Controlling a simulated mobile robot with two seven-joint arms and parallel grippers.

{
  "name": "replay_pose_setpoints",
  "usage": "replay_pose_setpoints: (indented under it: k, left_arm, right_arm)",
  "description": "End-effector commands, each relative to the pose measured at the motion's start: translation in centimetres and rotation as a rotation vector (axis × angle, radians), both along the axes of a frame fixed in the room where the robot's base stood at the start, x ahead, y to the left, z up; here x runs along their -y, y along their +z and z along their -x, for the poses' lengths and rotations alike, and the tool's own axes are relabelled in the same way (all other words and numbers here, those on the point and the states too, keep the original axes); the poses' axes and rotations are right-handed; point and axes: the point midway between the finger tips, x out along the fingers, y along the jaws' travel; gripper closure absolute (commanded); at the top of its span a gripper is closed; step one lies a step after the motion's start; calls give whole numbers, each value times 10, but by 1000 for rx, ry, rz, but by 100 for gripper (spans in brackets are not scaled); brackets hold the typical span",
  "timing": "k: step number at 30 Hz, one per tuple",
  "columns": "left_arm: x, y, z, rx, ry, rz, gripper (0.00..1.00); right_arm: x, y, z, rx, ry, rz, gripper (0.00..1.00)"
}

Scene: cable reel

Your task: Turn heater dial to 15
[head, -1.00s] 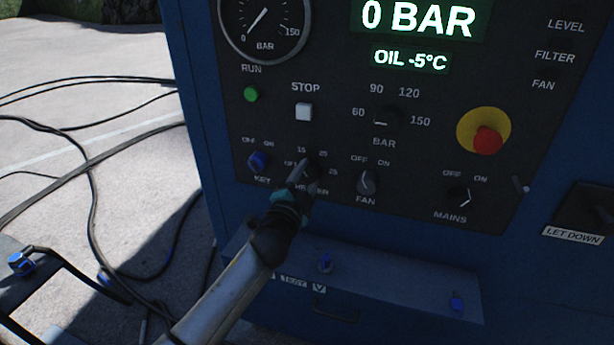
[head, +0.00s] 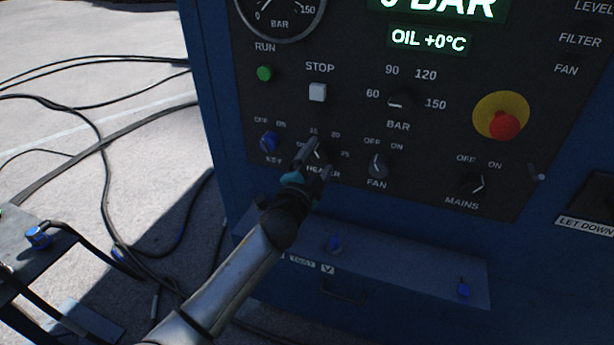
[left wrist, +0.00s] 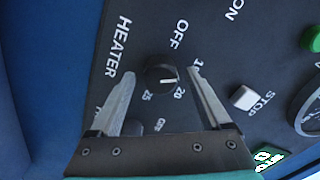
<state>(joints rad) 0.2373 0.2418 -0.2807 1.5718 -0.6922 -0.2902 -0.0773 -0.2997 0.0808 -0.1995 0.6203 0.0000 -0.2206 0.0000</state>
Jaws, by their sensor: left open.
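The heater dial (head: 319,153) is a small black knob with a white pointer line, low on the dark control panel, with OFF, 15, 20 and 25 printed around it. It also shows in the left wrist view (left wrist: 160,75). In the head view its line slants up-left, roughly toward the 15 side; the exact setting is hard to read. My left gripper (head: 317,156) is open in front of the dial. In the left wrist view its fingers (left wrist: 162,71) stand apart on either side of the dial, with visible gaps. One finger partly covers the 15 label. My right gripper is not in view.
The blue key switch (head: 269,142) is left of the dial and the fan switch (head: 377,165) right. The white stop button (head: 317,92) is above. A red emergency button (head: 503,124) and mains switch (head: 472,184) are farther right. A ledge (head: 400,270) juts out below.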

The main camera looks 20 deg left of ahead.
Motion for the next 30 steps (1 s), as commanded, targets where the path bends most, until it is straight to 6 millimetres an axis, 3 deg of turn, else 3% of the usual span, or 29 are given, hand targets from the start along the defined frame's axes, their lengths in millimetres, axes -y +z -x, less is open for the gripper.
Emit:
replay_pose_setpoints:
  k: [21,30]
  left_arm:
    - [-4,-1,109,-3,1,0,19]
    - [-5,0,141,-1,0,1,19]
  right_arm:
    - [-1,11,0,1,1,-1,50]
    - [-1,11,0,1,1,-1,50]
